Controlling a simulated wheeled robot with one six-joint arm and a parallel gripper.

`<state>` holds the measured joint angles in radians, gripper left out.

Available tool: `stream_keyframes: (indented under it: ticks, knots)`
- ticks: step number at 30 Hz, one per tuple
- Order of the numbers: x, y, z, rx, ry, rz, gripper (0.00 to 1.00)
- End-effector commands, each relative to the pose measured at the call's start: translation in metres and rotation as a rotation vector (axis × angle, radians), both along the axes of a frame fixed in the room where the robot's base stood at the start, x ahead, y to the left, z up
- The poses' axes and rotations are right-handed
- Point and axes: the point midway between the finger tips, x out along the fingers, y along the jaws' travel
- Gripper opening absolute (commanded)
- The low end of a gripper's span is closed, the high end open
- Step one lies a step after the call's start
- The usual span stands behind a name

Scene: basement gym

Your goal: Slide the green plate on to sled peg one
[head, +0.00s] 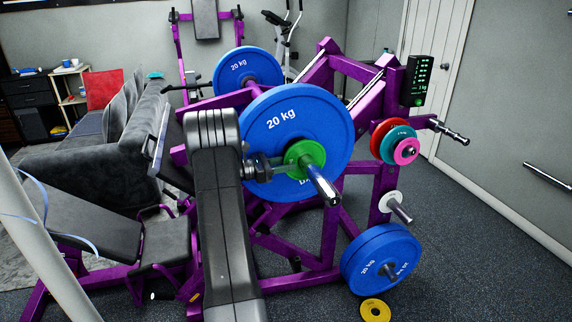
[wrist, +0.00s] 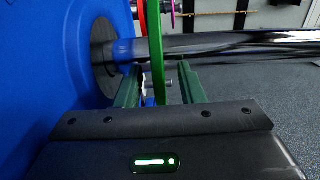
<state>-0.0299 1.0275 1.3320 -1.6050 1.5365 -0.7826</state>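The green plate (head: 291,153) is around the upper silver peg (head: 325,188), in front of a big blue 20 kg plate (head: 262,119). The peg's end sticks out past it. In the wrist view the green plate (wrist: 157,62) stands edge-on across the peg (wrist: 230,44), with a gap between it and the blue plate (wrist: 60,70). My gripper (head: 276,164) is at the plate's left edge. In the wrist view its fingers (wrist: 160,82) stand on both sides of the plate with gaps. No peg number is readable.
A rack upright holds red, teal and pink plates (head: 407,151) on a peg. Below are a white disc (head: 390,201) and blue plates (head: 368,255). Purple frame bars surround the peg; the floor at right is clear.

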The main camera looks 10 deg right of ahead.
Motion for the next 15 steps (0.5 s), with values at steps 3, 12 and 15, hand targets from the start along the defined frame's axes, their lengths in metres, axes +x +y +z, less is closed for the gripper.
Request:
stream_keyframes:
  ticks: [3, 12, 15]
  knots:
    - [-0.001, 0.019, -0.001, -0.001, -0.001, 0.003, 0.35]
    - [-0.006, 0.087, 0.000, -0.002, -0.003, 0.005, 0.35]
    - [-0.007, 0.106, 0.000, -0.002, -0.003, 0.004, 0.35]
